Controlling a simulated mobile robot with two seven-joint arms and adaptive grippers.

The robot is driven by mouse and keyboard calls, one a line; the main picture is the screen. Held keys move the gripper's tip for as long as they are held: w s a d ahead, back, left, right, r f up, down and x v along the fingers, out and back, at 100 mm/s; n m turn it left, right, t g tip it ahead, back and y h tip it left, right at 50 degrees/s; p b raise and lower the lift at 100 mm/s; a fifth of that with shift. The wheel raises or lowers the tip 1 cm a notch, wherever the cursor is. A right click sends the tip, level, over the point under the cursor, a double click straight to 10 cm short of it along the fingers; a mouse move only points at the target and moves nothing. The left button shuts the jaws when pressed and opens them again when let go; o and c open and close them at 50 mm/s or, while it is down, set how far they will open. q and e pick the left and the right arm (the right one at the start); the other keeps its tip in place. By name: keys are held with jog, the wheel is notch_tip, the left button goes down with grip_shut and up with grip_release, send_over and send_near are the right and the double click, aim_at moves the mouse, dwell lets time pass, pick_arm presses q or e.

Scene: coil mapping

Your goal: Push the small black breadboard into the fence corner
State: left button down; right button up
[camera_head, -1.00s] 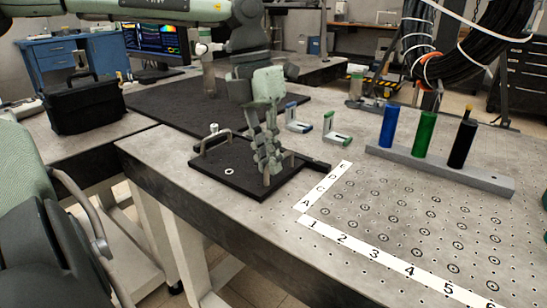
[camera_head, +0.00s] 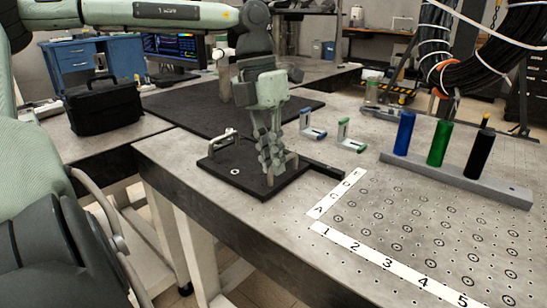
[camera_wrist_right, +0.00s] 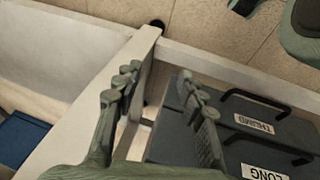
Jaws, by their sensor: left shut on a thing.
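The small black breadboard (camera_head: 235,184) lies flat near the left edge of the grey table in the head view. It has a silver handle (camera_head: 218,141) on its left side and a white ring on top. My left gripper (camera_head: 280,172) points down at the board's right part and is shut on what appears to be its second handle, largely hidden by the fingers. A dark low bar (camera_head: 326,169), apparently part of the fence, runs behind the board's right end. Whether they touch is unclear. My right gripper (camera_wrist_right: 158,88) is open and empty in the right wrist view.
A larger black board (camera_head: 180,107) lies behind. Blue (camera_head: 312,128) and green (camera_head: 350,138) brackets stand beyond the bar. A rail (camera_head: 455,180) with blue, green and black cylinders is at right. White label strips (camera_head: 385,264) border a hole grid. Labelled dark cases (camera_wrist_right: 245,120) are below my right gripper.

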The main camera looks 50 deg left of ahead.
pick_arm(q)
jog(key=shift+w+a, duration=0.25)
jog(key=shift+a, duration=0.2)
dwell(0.4)
jog(key=c, duration=1.5)
grip_release()
jog(key=shift+a+f, duration=0.1)
jog(key=shift+a, duration=0.1)
jog(key=shift+c, duration=0.2)
jog(key=shift+d, duration=0.1)
notch_tip(320, 180, up, 12)
jog(key=a, duration=0.2)
jog(key=shift+s+a, duration=0.15)
jog(key=shift+f, duration=0.1)
